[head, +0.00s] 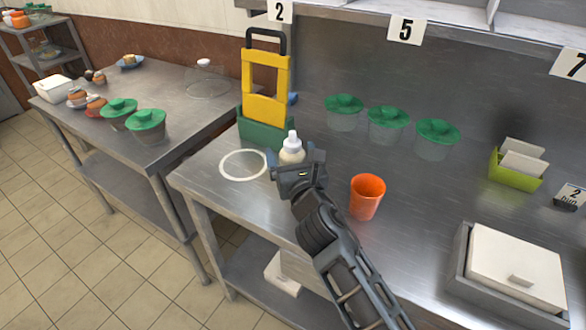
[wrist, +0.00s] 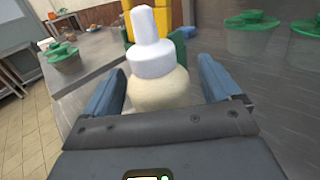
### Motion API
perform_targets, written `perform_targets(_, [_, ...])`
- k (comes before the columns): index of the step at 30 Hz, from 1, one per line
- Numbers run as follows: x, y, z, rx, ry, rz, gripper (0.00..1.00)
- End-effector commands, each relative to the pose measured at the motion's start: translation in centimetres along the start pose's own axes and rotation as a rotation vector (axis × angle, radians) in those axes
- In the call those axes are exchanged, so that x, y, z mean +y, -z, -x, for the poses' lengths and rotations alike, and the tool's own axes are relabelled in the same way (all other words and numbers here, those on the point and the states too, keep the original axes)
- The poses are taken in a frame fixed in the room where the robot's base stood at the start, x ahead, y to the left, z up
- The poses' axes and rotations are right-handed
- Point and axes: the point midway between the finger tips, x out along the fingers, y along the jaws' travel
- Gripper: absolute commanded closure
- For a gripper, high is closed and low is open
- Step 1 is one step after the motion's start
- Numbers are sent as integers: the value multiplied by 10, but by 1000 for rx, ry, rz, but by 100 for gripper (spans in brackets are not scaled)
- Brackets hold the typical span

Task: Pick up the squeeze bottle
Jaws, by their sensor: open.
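The squeeze bottle (head: 291,148) has a white nozzle cap and a cream body. It stands upright on the steel table (head: 225,205), in front of the green-and-yellow grater-like stand. My gripper (head: 300,165) is at the bottle and hides its lower part in the head view. In the wrist view the bottle (wrist: 155,70) is between my gripper's two blue-grey fingers (wrist: 158,85), which are open, with a gap visible on each side. Its base is hidden behind my gripper.
The yellow stand with a black handle (head: 266,85) is close behind the bottle. A white ring (head: 224,170) lies to the left. An orange cup (head: 367,197) stands to the right. Green-lidded containers (head: 388,125) stand at the back. A lidded grey box (head: 510,275) is at front right.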

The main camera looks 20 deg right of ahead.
Motion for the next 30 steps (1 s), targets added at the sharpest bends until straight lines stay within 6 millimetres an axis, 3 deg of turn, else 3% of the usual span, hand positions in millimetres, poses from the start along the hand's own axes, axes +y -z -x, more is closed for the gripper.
perform_targets(4, [0,0,-11,0,0,0,10])
perform_targets(11, [0,0,-12,1,0,0,10])
perform_targets(23, [0,0,-12,0,0,-1,48])
perform_targets(30, [0,-2,-12,-1,-1,-1,49])
